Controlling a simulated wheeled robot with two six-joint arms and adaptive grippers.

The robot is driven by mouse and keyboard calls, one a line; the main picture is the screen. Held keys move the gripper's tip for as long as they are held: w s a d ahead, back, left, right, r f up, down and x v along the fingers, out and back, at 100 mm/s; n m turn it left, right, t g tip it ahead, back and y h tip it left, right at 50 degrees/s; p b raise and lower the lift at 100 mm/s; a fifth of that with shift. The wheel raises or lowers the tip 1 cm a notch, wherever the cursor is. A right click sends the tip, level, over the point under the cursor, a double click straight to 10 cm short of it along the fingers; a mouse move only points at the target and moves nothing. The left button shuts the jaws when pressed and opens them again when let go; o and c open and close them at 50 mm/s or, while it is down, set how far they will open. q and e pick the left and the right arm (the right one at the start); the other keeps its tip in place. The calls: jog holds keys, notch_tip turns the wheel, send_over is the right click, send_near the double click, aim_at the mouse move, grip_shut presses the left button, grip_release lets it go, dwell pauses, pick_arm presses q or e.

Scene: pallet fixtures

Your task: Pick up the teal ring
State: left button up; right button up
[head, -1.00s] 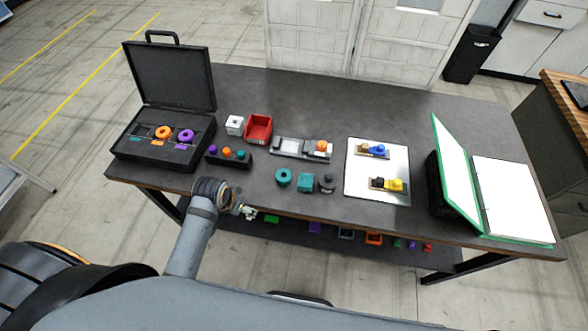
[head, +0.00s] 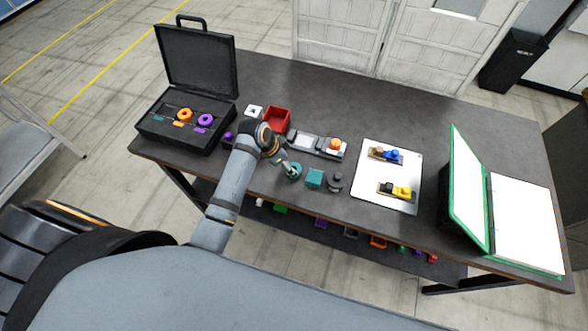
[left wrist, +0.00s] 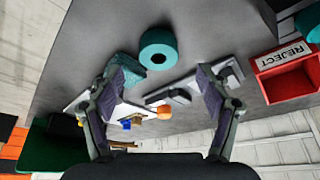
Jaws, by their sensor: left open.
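The teal ring (head: 295,174) lies on the dark table near its front edge, left of a teal cube (head: 314,178). In the left wrist view the ring (left wrist: 158,40) lies flat, its hole showing, beyond and between my fingertips. My left gripper (head: 284,163) is just above and beside the ring in the head view, partly covering it. In the left wrist view my left gripper (left wrist: 163,78) is open with nothing between its fingers. The teal cube is partly behind one finger there. My right gripper is not in view.
A red bin (head: 277,119) labelled REJECT and a grey fixture with an orange piece (head: 334,145) stand behind the ring. A dark knobbed piece (head: 336,182) is right of the cube. An open black case (head: 185,145) stands left, a white plate (head: 372,180) right.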

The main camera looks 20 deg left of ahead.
pick_arm(q)
jog(key=shift+f, duration=0.15)
jog(key=p+x, duration=0.2)
jog(key=x, duration=0.2)
jog(key=shift+d+f, duration=0.2)
jog(key=shift+f, duration=0.05)
jog(key=shift+w+f, duration=0.1)
jog(key=shift+f, duration=0.1)
jog(key=c, duration=1.2)
jog(key=shift+c, duration=0.8)
jog(key=shift+r, duration=0.15)
